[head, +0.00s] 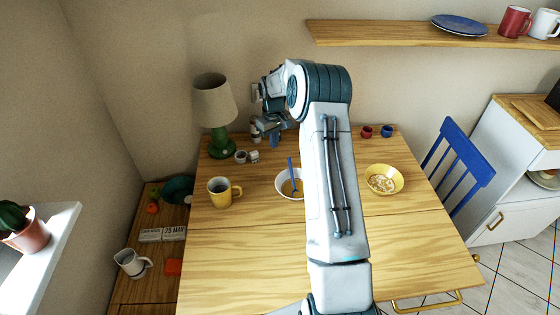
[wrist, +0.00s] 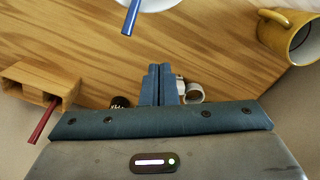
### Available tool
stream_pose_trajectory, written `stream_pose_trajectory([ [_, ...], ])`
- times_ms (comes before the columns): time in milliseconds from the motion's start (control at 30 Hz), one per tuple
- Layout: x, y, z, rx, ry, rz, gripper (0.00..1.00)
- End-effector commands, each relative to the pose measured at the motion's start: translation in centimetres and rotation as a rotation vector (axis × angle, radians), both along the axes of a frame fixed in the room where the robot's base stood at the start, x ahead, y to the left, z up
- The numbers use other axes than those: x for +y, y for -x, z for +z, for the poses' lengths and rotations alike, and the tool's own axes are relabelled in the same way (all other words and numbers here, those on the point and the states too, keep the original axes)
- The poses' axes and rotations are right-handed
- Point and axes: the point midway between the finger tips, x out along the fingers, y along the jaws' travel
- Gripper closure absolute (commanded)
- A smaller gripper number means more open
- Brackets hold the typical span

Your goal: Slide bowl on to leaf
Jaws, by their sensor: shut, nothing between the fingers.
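A white bowl (head: 281,191) with a blue-handled utensil in it stands on the wooden table, partly hidden by my arm. Its rim also shows at the top of the wrist view (wrist: 160,5). A yellow bowl (head: 384,179) with a pale pattern or contents inside stands to the right of my arm. The table's front leaf (head: 240,265) lies flat and level, beyond a seam in front of both bowls. My gripper (head: 273,142) is shut and empty above the back of the table, behind the white bowl. Its fingers (wrist: 158,85) are pressed together in the wrist view.
A yellow mug (head: 220,192) stands left of the white bowl; a green lamp (head: 221,145) is behind it. Small white items (head: 241,156) lie near the lamp. Red (head: 367,132) and blue (head: 386,132) cups stand at the back. A blue chair (head: 458,165) is right. The front leaf is clear.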

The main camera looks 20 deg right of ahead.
Motion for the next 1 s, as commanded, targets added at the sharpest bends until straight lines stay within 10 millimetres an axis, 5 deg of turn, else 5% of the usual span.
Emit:
stream_pose_trajectory([
  [267, -0.9, -0.1, -2.8, 0.006, -0.004, -0.007, 1.00],
  [667, -0.7, -0.1, -10.4, 0.005, -0.005, -0.006, 1.00],
  [1000, -1.5, 3.2, -10.4, 0.003, -0.003, -0.004, 1.00],
])
